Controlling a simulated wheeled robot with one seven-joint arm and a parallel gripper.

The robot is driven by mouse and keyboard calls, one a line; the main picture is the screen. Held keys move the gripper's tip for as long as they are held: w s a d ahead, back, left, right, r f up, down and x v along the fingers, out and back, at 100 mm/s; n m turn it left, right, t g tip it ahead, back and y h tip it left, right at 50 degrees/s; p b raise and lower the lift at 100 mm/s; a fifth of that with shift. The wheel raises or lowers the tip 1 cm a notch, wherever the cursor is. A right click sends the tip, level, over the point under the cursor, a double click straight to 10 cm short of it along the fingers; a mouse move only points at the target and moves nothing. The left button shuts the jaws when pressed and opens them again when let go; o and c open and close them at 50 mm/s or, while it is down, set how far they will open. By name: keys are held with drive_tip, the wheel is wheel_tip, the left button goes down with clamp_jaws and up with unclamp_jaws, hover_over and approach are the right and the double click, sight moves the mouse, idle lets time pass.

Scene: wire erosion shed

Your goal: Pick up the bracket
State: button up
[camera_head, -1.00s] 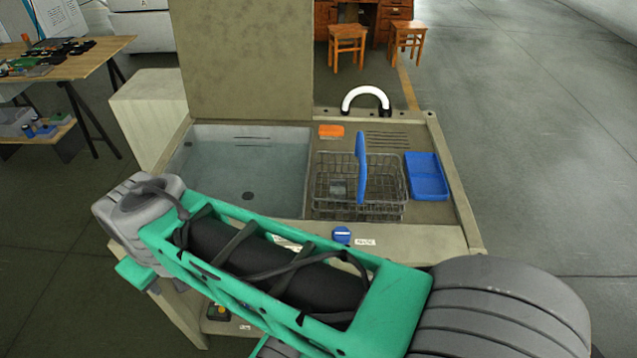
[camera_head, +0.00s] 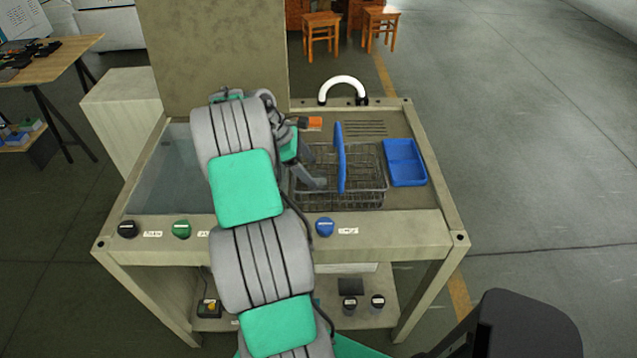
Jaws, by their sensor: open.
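My gripper (camera_head: 308,176) is at the left part of the wire basket (camera_head: 362,188), its grey fingers reaching down over or into it. The fingers are open and partly hidden by my arm. The basket has a tall blue handle (camera_head: 341,158) and stands on the bench right of the basin. I cannot make out the bracket for certain; the basket's left inside is partly covered by my gripper, and nothing shows clearly between the fingers.
A blue tray (camera_head: 404,163) lies right of the basket. An orange item (camera_head: 315,123) lies behind it. A white curved handle (camera_head: 343,90) stands at the back edge. A tall panel (camera_head: 212,45) rises behind the basin (camera_head: 165,180), which my arm partly covers. Knobs line the front.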

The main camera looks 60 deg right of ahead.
sight(316, 176)
drive_tip(key=x, duration=0.4)
drive_tip(key=shift+c, duration=0.5)
clamp_jaws()
idle(0.4)
